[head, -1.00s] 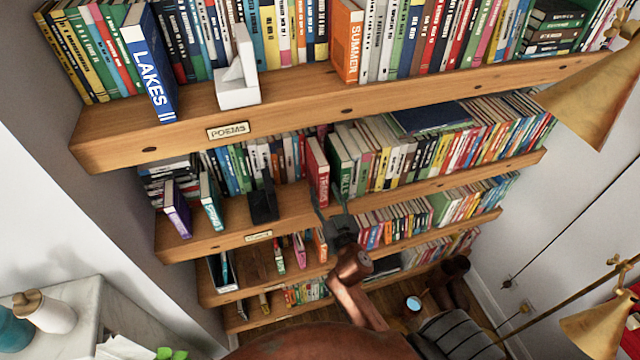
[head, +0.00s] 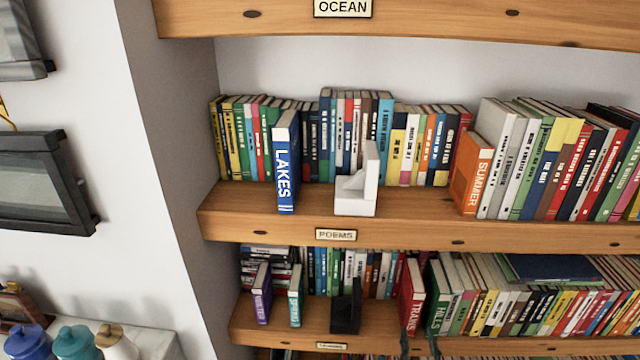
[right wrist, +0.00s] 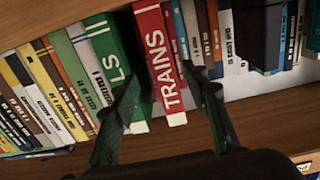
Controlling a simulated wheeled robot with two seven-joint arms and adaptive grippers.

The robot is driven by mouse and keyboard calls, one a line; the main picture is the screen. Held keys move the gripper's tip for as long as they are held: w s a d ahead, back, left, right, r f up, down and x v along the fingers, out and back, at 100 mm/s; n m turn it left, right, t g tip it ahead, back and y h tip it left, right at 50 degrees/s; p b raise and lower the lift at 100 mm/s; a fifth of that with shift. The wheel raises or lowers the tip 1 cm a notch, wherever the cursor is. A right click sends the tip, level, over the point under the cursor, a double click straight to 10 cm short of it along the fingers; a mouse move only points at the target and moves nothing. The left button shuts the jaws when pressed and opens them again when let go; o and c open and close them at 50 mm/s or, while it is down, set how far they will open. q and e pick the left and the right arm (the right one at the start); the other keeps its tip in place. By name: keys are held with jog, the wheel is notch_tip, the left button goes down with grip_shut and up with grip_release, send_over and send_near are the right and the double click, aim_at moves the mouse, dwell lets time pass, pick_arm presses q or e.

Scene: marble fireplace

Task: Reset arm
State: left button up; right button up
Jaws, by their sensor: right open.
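My right gripper (right wrist: 163,80) is open, with its two dark fingers spread in the right wrist view. Between them in that view shows the red TRAINS book (right wrist: 161,60), standing on the shelf; I cannot tell whether the fingers touch it. The green HILLS book (right wrist: 106,60) is just left of it, partly covered by a finger. In the head view only the fingertips of the right gripper (head: 418,341) show at the bottom edge, by the foot of the TRAINS book (head: 412,290). My left gripper is not in view.
The POEMS shelf (head: 400,231) above holds the blue LAKES book (head: 284,175), a white bookend (head: 357,190) and the orange SUMMER book (head: 469,175). A black bookend (head: 346,312) stands left of TRAINS.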

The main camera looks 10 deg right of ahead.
jog(key=s+d+f+g, duration=0.5)
jog(key=s+f+g, duration=0.2)
jog(key=s+f, duration=0.45)
jog(key=s+a+f+n+g+y, duration=0.2)
jog(key=s+a+f+g, duration=0.1)
jog(key=s+f, duration=0.3)
jog(key=s+a+f+n+g+y, duration=0.1)
jog(key=s+a+f+g+y, duration=0.15)
jog(key=s+f, duration=0.4)
notch_tip(320, 180, down, 30)
jog(key=s+g+b, duration=0.1)
jog(key=g+b, duration=0.1)
jog(key=b, duration=0.3)
jog(key=s+f+b, duration=0.2)
jog(key=s+f, duration=0.8)
jog(key=f, duration=0.2)
jog(key=s+a+f+n+g+b, duration=0.1)
jog(key=s+f+b, duration=0.1)
jog(key=s+f, duration=0.8)
notch_tip(320, 180, down, 4)
jog(key=shift+s+r+b, duration=0.25)
jog(key=shift+s+b, duration=0.1)
jog(key=shift+s, duration=0.05)
